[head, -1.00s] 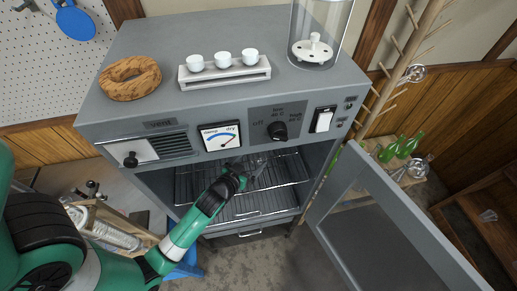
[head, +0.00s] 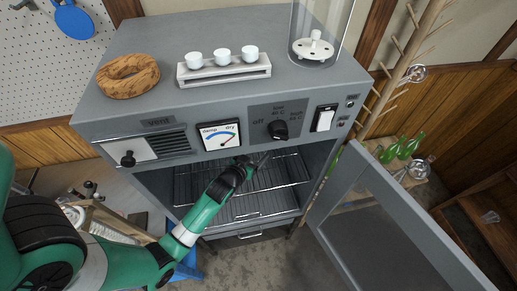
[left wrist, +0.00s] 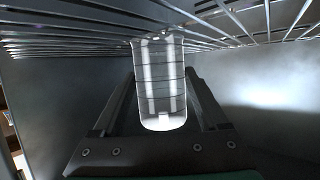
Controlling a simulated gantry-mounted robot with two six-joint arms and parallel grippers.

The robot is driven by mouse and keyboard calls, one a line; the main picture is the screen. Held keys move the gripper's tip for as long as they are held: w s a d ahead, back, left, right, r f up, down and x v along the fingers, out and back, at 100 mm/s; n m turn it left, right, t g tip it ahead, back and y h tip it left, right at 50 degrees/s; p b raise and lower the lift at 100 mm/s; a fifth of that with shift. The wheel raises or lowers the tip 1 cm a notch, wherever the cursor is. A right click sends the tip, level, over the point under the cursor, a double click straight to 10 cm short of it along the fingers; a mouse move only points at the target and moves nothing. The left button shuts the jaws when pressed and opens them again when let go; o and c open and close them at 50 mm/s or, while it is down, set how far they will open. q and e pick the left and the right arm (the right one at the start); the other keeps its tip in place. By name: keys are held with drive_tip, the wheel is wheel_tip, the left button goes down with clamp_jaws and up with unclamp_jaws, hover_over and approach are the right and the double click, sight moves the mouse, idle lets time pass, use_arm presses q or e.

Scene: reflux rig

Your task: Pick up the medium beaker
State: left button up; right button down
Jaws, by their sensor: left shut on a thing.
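The medium beaker (left wrist: 160,85) is clear glass with dark graduation lines. In the left wrist view it stands between the two dark fingers of my left gripper (left wrist: 160,76), which is shut on it. Wire rack bars show behind and above it. In the head view my left gripper (head: 250,161) reaches through the open front of the grey drying oven (head: 130,185), near its upper wire shelf. The beaker cannot be made out clearly there. My right gripper is not in view.
The oven door (head: 385,225) stands open to the right. A lower wire shelf (head: 250,207) lies beneath the arm. On the oven top are a cork ring (head: 128,88), a white rack (head: 222,73) with small cups, and a glass jar (head: 318,15).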

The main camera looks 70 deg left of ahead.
use_arm(q)
drive_tip(key=c, duration=0.4)
drive_tip(key=shift+r, duration=0.1)
drive_tip(key=shift+r, duration=0.35)
wheel_tip(320, 180, up, 3)
drive_tip(key=shift+f+p, duration=0.2)
drive_tip(key=shift+p, duration=0.5)
drive_tip(key=s+d+r+p, duration=0.1)
drive_tip(key=s+d+r, duration=0.2)
drive_tip(key=s+d+r+p, duration=0.1)
drive_tip(key=s+d+r, duration=0.2)
drive_tip(key=d, duration=0.1)
drive_tip(key=s+d+r+p, duration=0.1)
drive_tip(key=s+d+r, duration=0.2)
drive_tip(key=shift+s+d+r, duration=0.1)
drive_tip(key=shift+d+r, duration=0.15)
drive_tip(key=shift+d, duration=0.1)
